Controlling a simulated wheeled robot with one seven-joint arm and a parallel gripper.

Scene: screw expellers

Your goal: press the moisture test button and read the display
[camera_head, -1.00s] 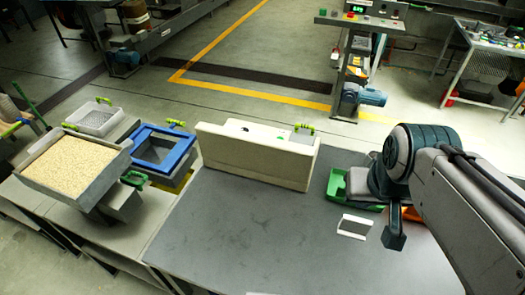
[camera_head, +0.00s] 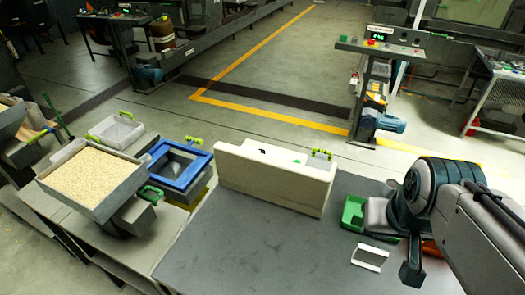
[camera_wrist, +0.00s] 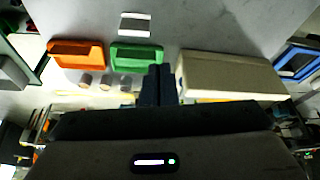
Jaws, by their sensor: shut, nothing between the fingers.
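A long beige box (camera_head: 270,185) stands on the grey table, with small black marks and a green patch on its top. I cannot tell a test button or a readable display on it. It also shows in the wrist view (camera_wrist: 230,77). My gripper (camera_head: 411,275) is at the right of the table, apart from the box and just right of a small white rectangular piece (camera_head: 370,257). In the wrist view, my gripper's dark fingers (camera_wrist: 157,85) are together and empty. The white piece also shows there (camera_wrist: 135,24).
A green bin (camera_head: 353,213) stands right of the beige box, with an orange bin (camera_wrist: 77,55) beside it. Left are a tray of pale grain (camera_head: 93,178) and a blue-framed box (camera_head: 180,163). The table's middle front (camera_head: 270,250) is clear.

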